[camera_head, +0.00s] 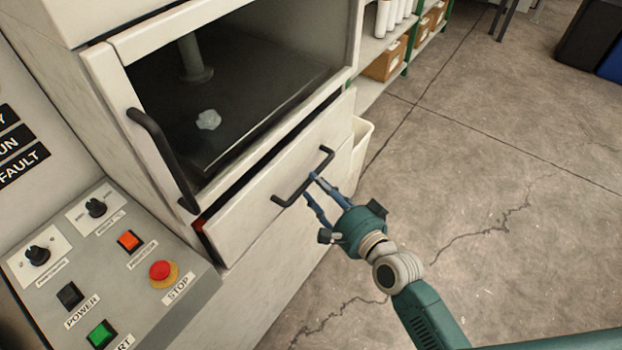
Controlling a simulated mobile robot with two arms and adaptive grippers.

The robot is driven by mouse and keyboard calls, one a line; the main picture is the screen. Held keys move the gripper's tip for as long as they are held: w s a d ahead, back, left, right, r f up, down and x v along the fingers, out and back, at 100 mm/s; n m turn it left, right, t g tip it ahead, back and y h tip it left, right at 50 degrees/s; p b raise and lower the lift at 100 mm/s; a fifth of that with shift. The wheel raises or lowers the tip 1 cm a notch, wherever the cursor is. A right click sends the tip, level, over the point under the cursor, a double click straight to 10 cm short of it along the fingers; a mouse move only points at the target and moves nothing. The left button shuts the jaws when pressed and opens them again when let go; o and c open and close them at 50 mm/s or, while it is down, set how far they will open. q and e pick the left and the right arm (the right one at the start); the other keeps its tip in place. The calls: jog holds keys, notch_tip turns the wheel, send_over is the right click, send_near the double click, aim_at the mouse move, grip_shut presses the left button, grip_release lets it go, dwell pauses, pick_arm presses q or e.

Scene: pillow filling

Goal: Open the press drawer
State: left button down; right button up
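The press drawer (262,208) is a pale front panel below the press chamber. A dark gap along its top edge and a red strip at its left end show it standing slightly out from the body. Its black bar handle (291,196) is on the front. My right gripper (310,187) is at this handle, with its two blue fingers spread apart and their tips at the bar. I cannot tell whether the fingers touch the bar. My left gripper is not in view.
The press chamber (262,62) above has a black vertical handle (160,155) and a whitish lump inside. A control panel (130,285) with buttons and a red stop knob is at lower left. Shelves with boxes (385,62) stand behind.

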aim_at(311, 182)
jog(key=shift+x, duration=2.05)
grip_shut()
